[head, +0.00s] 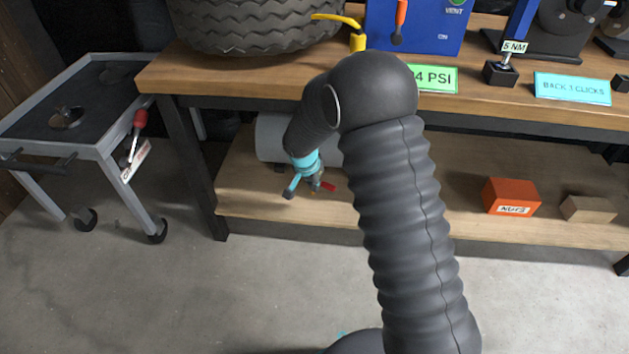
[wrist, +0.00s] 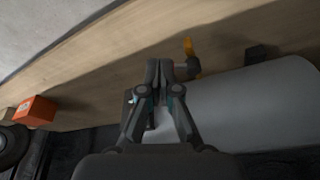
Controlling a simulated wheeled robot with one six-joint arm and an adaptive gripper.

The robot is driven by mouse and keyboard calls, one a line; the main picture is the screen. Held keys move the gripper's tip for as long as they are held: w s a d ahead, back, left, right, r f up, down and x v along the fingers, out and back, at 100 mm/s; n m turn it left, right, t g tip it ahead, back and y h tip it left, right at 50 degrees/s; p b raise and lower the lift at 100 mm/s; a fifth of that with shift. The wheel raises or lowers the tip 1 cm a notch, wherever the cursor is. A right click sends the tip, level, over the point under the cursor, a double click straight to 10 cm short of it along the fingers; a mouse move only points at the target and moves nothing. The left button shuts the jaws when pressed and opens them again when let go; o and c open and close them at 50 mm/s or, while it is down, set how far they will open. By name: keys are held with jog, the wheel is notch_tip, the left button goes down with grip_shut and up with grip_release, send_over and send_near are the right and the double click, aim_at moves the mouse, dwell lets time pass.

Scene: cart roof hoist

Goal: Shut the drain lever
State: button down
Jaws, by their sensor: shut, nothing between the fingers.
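The grey tank (head: 270,138) lies on the lower shelf of the bench, partly hidden behind my arm. It fills the right of the wrist view (wrist: 250,108). A small red lever (head: 328,186), likely the drain lever, shows low at the tank, just right of my gripper (head: 303,188). In the wrist view an orange lever (wrist: 191,48) stands out from a dark fitting (wrist: 187,69) at the tank's end. My gripper (wrist: 159,70) is shut and empty, its fingertips just left of that fitting. I cannot tell whether they touch it.
An orange box (head: 511,197) labelled NUTS and a brown block (head: 588,209) sit on the lower shelf (head: 455,217). The bench top (head: 270,80) lies above my gripper. A grey cart (head: 75,95) with a red-handled lever (head: 138,124) stands left. Floor in front is clear.

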aim_at(323, 184)
jog(key=w+d+f, duration=0.2)
jog(key=w+f, duration=0.3)
jog(key=f, duration=0.1)
jog(key=shift+d+f+p, duration=0.3)
jog(key=shift+f+p, duration=0.1)
jog(key=shift+w, duration=0.1)
